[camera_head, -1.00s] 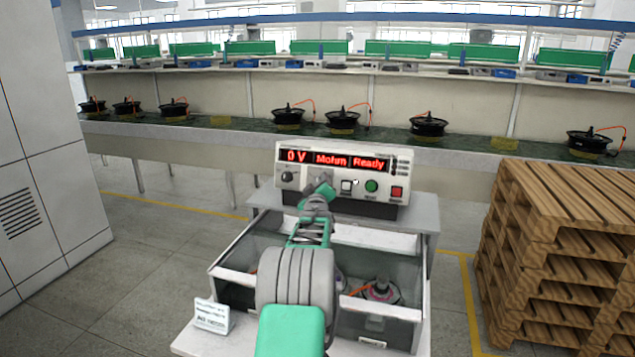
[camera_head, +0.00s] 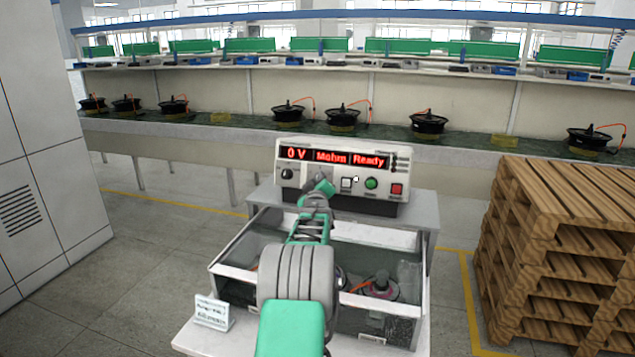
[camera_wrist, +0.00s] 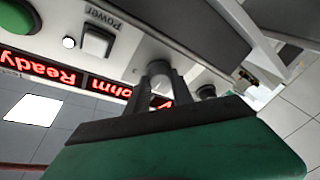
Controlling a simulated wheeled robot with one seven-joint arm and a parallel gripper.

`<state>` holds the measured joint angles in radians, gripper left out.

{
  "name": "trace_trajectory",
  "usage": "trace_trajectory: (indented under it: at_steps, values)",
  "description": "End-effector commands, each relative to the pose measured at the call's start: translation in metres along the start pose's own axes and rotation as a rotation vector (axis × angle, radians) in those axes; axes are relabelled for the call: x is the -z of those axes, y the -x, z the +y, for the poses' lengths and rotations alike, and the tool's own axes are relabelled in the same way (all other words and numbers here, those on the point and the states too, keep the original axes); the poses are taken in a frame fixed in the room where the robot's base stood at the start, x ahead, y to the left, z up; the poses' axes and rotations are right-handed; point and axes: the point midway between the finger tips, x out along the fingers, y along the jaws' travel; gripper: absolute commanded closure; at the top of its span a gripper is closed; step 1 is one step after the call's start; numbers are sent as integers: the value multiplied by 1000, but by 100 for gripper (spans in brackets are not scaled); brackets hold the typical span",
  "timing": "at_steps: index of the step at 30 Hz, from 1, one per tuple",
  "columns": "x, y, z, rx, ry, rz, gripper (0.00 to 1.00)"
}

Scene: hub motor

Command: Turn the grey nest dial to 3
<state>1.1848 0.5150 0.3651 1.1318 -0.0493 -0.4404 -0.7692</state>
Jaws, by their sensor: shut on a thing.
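The tester (camera_head: 342,172) stands on a small grey bench and shows "0 V", "Mohm" and "Ready" in red. My gripper (camera_wrist: 160,88) is at its front panel, with its two dark fingers on either side of a grey dial (camera_wrist: 160,70). It is shut on this dial. In the head view my gripper (camera_head: 322,187) covers the dial, and I cannot read its setting in either view. A darker knob (camera_head: 287,174) sits to the left on the panel; it also shows in the wrist view (camera_wrist: 206,91), apart from the fingers.
Right of my gripper are a white switch (camera_head: 346,184), a green button (camera_head: 371,183) and a red switch (camera_head: 397,190). Below is a glass-sided box (camera_head: 375,325) with a motor (camera_head: 380,286). Wooden pallets (camera_head: 560,250) stand at right, a grey cabinet (camera_head: 45,150) at left.

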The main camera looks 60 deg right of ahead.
Motion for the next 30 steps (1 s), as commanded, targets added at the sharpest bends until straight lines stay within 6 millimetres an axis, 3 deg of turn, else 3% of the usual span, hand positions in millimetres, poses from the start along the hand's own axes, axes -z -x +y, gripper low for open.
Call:
trace_trajectory:
  at_steps: [14, 30]
  values:
    - [-4, 0, -4, -23, -62, 3, 100]
    - [-4, -1, -9, -179, -469, 18, 100]
